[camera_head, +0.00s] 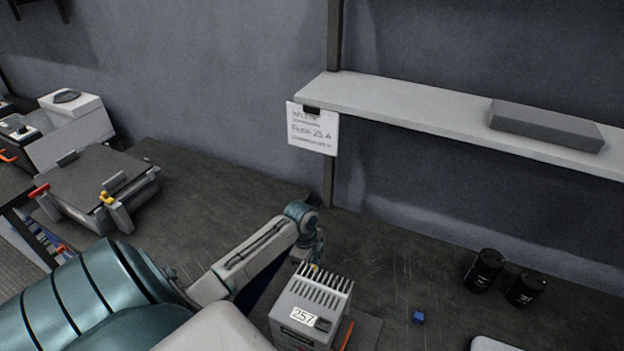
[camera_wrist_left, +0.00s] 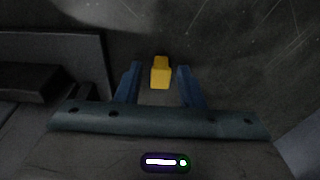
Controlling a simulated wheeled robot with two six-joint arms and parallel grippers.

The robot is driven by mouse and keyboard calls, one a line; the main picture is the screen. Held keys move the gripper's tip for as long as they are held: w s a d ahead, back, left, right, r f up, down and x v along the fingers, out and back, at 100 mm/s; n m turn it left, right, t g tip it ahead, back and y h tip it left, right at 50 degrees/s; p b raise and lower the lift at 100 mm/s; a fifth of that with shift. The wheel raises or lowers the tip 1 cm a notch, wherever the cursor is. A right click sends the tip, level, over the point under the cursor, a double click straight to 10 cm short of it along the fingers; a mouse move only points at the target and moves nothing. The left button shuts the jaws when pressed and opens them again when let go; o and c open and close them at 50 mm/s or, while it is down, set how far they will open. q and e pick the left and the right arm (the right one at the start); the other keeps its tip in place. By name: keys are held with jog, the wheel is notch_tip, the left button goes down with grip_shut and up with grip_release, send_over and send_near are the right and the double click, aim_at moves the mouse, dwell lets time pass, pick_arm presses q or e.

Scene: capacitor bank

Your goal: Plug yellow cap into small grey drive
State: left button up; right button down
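A yellow block-shaped cap (camera_wrist_left: 160,73) shows in the left wrist view, between the two blue fingers of my left gripper (camera_wrist_left: 159,80). Dark gaps show on both sides of it, so the fingers are apart and not visibly touching it. In the head view my left arm reaches in from the left, and its wrist is just behind a grey vented box (camera_head: 307,313) labelled 257, which looks like the small grey drive. This box hides the left fingertips there. A small orange-yellow spot shows at its back top edge; I cannot tell what it is. My right gripper is not in view.
A larger grey unit (camera_head: 98,183) with red and yellow parts stands at the left. Black cylinders (camera_head: 485,270) and a small blue block (camera_head: 418,317) are on the dark bench at the right. A shelf (camera_head: 420,118) holding a grey box (camera_head: 546,124) overhangs the back.

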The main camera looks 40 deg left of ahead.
pick_arm(q)
grip_shut()
notch_tip(320, 180, up, 9)
jog(key=shift+f+b, duration=0.1)
jog(key=shift+b, duration=0.7)
jog(key=shift+r, duration=0.65)
